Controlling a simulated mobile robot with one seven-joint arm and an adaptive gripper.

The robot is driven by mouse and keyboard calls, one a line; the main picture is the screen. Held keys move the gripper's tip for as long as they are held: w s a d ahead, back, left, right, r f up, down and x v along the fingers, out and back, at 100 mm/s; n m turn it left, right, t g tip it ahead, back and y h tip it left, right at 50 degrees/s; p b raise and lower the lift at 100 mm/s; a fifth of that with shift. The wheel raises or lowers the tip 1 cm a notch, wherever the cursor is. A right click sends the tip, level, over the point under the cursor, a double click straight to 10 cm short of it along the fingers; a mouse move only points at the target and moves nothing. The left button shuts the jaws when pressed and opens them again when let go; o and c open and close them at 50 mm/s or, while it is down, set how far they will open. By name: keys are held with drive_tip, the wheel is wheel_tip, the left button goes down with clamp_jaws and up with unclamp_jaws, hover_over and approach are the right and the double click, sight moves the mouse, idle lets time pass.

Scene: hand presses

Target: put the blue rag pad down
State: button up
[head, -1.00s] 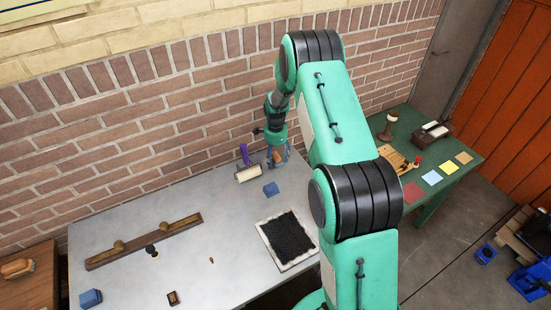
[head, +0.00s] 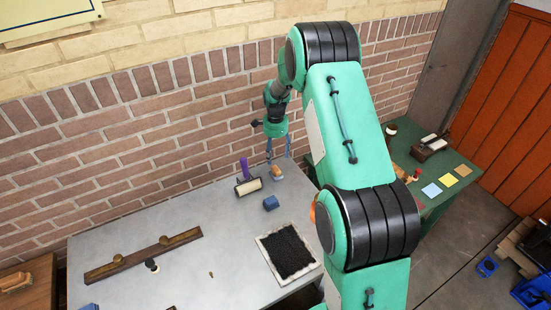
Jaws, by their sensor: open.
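A small blue block-like pad (head: 270,203) lies on the grey table (head: 215,235), towards its back right. A second blue piece (head: 89,307) is cut off at the bottom left edge of the head view. I cannot tell for sure which of them is the rag pad. My gripper (head: 279,156) is open and empty, pointing down.
A roller with a purple handle (head: 247,182) lies left of the gripper. A framed black bed (head: 288,252) is in front of the blue pad. A long wooden bar with knobs (head: 143,256) lies at left. The brick wall is close behind. A green table (head: 462,190) stands right.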

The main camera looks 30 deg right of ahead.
drive_tip(key=shift+r, duration=0.3)
idle(0.5)
drive_tip(key=s+a+r+n+t, duration=0.1)
drive_tip(key=s+a+r+n, duration=0.2)
drive_tip(key=s+a+r, duration=0.5)
drive_tip(key=s+a+r+n+t, duration=0.1)
drive_tip(key=s+a+r+n, duration=0.2)
drive_tip(key=r, duration=0.9)
drive_tip(key=s+a+r+n+t, duration=0.1)
drive_tip(key=s+a+r+n, duration=0.25)
drive_tip(key=s+r, duration=0.5)
drive_tip(key=s+a+r+n+t, duration=0.1)
drive_tip(key=s+a+r+n, duration=0.1)
drive_tip(key=s, duration=0.6)
drive_tip(key=s+a+r+n, duration=0.2)
drive_tip(key=s+a+n, duration=0.1)
drive_tip(key=s, duration=0.5)
drive_tip(key=s+a+r+n+t, duration=0.1)
drive_tip(key=s+a+r+n, duration=0.2)
drive_tip(key=s, duration=0.6)
drive_tip(key=shift+a+t, duration=0.25)
drive_tip(key=shift+t, duration=0.05)
drive_tip(key=shift+n, duration=0.25)
